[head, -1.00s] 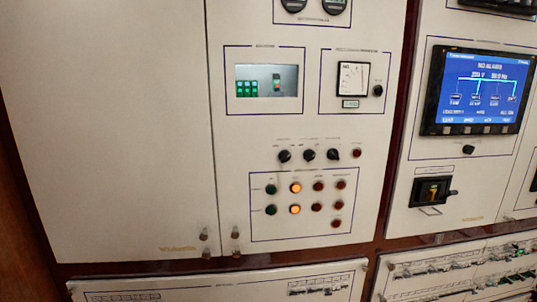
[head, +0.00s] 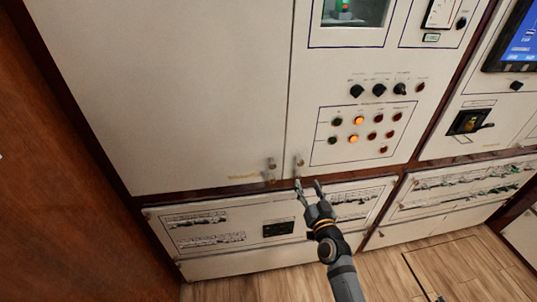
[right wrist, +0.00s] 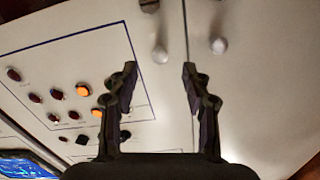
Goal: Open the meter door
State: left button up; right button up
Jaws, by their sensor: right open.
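The panel door with meter, switches and lit buttons (head: 340,170) stands shut in the upper middle of the head view. It also shows on the left of the right wrist view (right wrist: 60,60). A small pale knob (head: 300,161) sits at its lower left corner and shows ahead of the fingers in the right wrist view (right wrist: 160,54). My right gripper (head: 308,183) is open and empty, its fingers pointing up just below that knob in the head view. I cannot tell any contact. My left gripper is out of view.
A blank cream door (head: 200,90) adjoins on the left, with its own knob (head: 271,163) close by. Lower breaker panels (head: 200,225) lie below. A brown wooden wall (head: 60,170) stands at left. The wooden floor (head: 430,270) is clear at lower right.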

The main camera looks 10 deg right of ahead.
aim_at(301, 164)
jog(key=w, duration=0.3)
jog(key=w+r, duration=0.1)
jog(key=w, duration=0.6)
jog(key=shift+a+r, duration=0.1)
jog(key=shift+r, duration=0.05)
jog(key=shift+w, duration=0.3)
jog(key=shift+c, duration=0.4)
grip_shut()
